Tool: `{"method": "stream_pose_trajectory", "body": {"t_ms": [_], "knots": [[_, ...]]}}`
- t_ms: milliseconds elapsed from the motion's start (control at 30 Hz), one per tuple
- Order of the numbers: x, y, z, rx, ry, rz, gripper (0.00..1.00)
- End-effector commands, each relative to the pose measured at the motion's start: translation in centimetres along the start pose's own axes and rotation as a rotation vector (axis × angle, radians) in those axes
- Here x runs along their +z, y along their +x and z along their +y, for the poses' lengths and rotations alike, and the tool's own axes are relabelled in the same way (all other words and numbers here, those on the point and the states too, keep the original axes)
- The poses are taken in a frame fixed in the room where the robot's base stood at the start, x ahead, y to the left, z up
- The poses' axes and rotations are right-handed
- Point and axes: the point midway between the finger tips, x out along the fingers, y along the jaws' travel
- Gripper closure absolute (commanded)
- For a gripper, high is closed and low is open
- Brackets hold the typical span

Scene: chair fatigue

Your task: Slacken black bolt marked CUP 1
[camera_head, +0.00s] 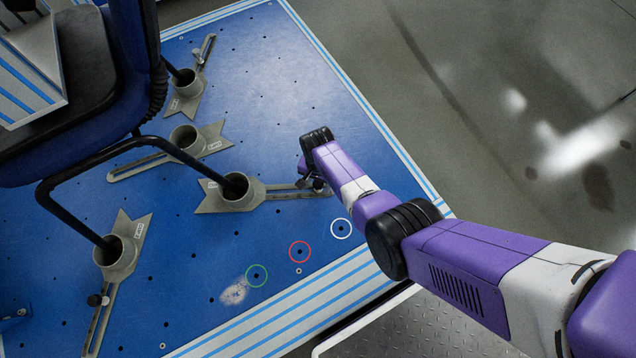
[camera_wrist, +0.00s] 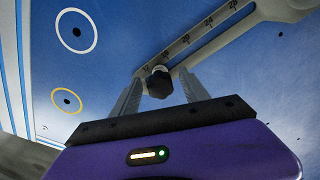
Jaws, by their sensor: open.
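A black bolt (camera_wrist: 158,84) sits on a slotted, numbered metal arm (camera_wrist: 192,40) in the wrist view. My gripper (camera_wrist: 161,76) is open, with one finger on each side of the bolt; I cannot tell whether they touch it. In the head view my gripper (camera_head: 313,181) is at the outer end of the slotted arm of the middle-right grey cup (camera_head: 235,190), where the bolt is mostly hidden. This cup has a small white label, too small to read. A chair leg stands in the cup.
Other cups stand on the blue plate: front left (camera_head: 116,256), centre (camera_head: 187,141) and back (camera_head: 186,84). A blue chair (camera_head: 95,120) overhangs the left. Green, red and white rings mark open plate at the front.

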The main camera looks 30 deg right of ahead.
Motion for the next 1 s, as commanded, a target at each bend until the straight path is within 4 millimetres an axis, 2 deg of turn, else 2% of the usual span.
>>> {"method": "stream_pose_trajectory", "body": {"t_ms": [200,500,767,933,1000], "knots": [[-0.01,-0.02,-0.02,0.0,0.028,0.0,0.47],[0.03,-0.01,-0.04,0.0,0.318,0.0,0.47],[0.01,-0.01,-0.02,-0.001,0.348,0.001,0.47],[0.0,-0.01,-0.02,-0.001,0.347,0.001,0.79],[0.0,-0.01,-0.02,0.0,0.347,0.001,0.81]]}}
